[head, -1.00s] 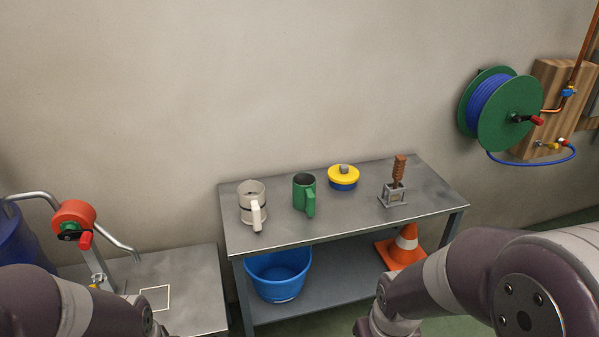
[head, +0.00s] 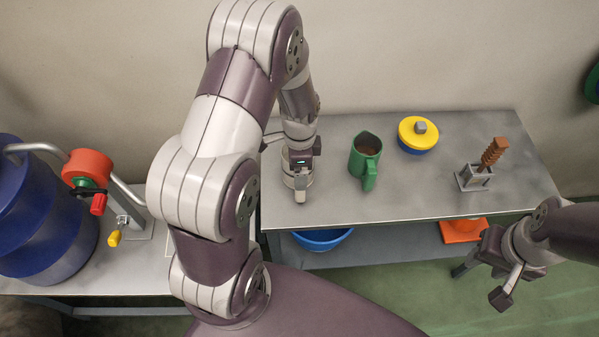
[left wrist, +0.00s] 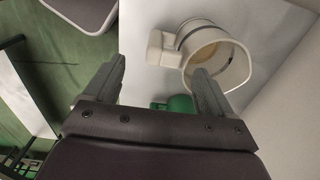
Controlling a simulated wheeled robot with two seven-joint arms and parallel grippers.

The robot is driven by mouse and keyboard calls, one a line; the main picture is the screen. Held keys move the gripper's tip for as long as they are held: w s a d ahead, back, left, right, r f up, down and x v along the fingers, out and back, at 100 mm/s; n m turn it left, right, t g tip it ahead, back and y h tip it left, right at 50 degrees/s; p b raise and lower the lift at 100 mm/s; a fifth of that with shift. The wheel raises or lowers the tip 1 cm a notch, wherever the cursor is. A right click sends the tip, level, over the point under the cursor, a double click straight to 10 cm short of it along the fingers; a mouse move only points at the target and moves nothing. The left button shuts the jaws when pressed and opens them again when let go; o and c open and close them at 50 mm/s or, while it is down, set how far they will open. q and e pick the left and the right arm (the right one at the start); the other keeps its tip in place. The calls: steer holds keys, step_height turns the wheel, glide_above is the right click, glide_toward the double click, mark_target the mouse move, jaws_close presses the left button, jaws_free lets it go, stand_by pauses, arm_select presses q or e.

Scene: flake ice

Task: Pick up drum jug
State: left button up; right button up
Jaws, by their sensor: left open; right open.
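A cream jug with a dark band and a pale handle stands on the grey metal table; in the head view (head: 289,181) my left arm mostly covers it. In the left wrist view the cream jug (left wrist: 236,62) shows its open rim, its handle lying toward the gap between the fingers. My left gripper (left wrist: 153,84) is open and empty above it; one finger overlaps the rim in the picture, and contact cannot be told. A green jug (head: 361,161) stands to the right, holding something brown. My right gripper (head: 482,284) is open and empty, in front of the table's right end.
A yellow and blue lidded pot (head: 419,132) and a grey stand with a brown piece (head: 478,175) are on the metal table (head: 420,195). A blue drum (head: 40,220) stands left.

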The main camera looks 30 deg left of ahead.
arm_select(q)
steer(key=f, duration=0.2)
steer(key=f+p, duration=0.1)
steer(key=f, duration=0.4)
steer(key=shift+w+f, duration=0.25)
steer(key=shift+w, duration=0.05)
steer(key=c, duration=1.3)
